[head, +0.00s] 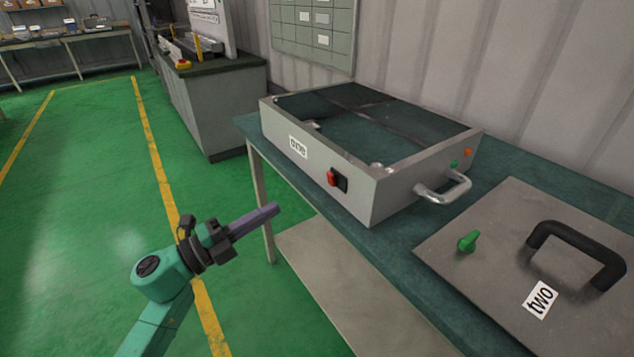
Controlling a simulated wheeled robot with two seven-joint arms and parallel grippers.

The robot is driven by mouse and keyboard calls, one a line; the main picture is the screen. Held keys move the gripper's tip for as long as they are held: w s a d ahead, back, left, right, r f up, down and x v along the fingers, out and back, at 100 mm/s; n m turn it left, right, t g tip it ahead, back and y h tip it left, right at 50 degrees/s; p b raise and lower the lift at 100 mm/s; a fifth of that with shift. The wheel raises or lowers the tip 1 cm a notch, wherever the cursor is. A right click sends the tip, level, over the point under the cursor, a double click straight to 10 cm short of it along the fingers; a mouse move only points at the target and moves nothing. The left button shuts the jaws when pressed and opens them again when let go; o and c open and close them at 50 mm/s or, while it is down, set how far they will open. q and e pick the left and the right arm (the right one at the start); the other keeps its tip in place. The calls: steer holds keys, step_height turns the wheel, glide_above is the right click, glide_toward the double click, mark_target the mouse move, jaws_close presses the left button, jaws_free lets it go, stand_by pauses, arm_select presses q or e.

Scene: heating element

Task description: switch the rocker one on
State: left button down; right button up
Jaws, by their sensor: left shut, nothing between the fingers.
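Which way the rocker is tipped is too small to tell. My left gripper (275,209) is shut and empty, in front of the bench, left of and lower in the picture than the rocker. It points toward the box and is apart from it. My right gripper is not in view.
A grey plate labelled "two" (540,299), with a black handle (577,250) and green knob (468,241), lies on the bench at right. The box has a metal handle (445,188). The bench (375,245) has a lower shelf. Open green floor (80,220) lies left.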

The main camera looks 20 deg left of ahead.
mark_target(329, 176)
arm_select(q)
steer(key=p+x, duration=0.2)
steer(key=x, duration=0.9)
steer(key=shift+w+d+r, duration=0.15)
steer(key=shift+w+d, duration=0.05)
steer(key=shift+w, duration=0.05)
steer(key=shift+w+d, duration=0.15)
steer(key=shift+d, duration=0.05)
